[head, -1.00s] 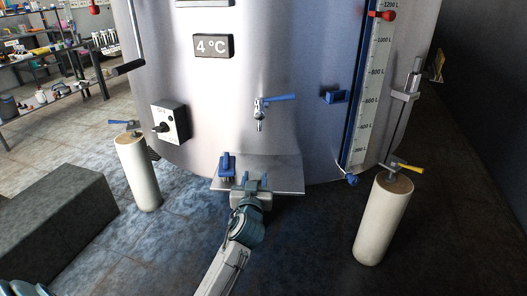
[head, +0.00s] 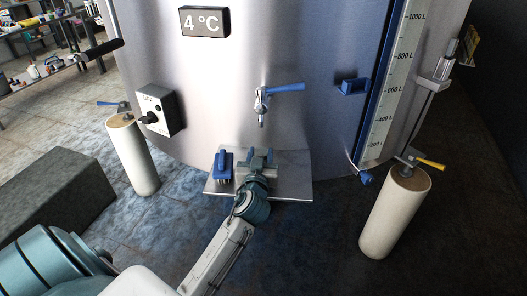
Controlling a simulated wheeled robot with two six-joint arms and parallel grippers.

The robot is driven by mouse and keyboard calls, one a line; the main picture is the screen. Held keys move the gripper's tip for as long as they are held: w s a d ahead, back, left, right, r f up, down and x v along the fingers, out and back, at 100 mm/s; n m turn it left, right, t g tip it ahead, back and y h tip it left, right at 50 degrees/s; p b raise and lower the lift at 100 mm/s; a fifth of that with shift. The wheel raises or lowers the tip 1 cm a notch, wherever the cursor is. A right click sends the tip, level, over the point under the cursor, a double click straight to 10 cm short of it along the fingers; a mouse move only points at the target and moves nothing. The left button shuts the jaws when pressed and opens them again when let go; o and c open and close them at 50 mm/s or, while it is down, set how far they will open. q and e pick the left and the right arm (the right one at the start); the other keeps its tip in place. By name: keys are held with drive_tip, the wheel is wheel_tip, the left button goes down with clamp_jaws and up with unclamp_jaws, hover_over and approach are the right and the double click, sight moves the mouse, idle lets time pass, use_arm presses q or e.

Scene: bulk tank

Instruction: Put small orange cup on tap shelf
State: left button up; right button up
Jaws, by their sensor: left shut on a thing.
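The tap shelf (head: 296,184) is a flat grey metal plate on the front of the steel tank, below the tap (head: 262,108) with its blue lever. My left gripper (head: 260,157) reaches over the middle of the shelf, its blue-grey fingers pointing towards the tank. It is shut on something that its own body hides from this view. I see no orange cup anywhere; I cannot tell whether the held thing touches the shelf. My right gripper is not in view.
A blue brush (head: 223,166) stands on the shelf just left of my gripper. White posts with valves stand left (head: 134,160) and right (head: 395,211). A dark block (head: 50,200) is on the floor at left. The shelf's right part is clear.

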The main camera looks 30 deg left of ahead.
use_arm(q)
drive_tip(key=shift+s+d+r, duration=0.1)
drive_tip(key=shift+s+r, duration=0.05)
drive_tip(key=o, duration=0.6)
drive_tip(key=shift+f, duration=0.25)
drive_tip(key=o, duration=0.4)
drive_tip(key=shift+o, duration=0.2)
drive_tip(key=shift+r, duration=0.1)
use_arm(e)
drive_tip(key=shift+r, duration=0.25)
use_arm(q)
drive_tip(key=b+v, duration=0.1)
drive_tip(key=v, duration=0.9)
drive_tip(key=shift+s+d, duration=0.2)
drive_tip(key=shift+s, duration=0.15)
drive_tip(key=shift+s+d, duration=0.15)
drive_tip(key=shift+s, duration=0.25)
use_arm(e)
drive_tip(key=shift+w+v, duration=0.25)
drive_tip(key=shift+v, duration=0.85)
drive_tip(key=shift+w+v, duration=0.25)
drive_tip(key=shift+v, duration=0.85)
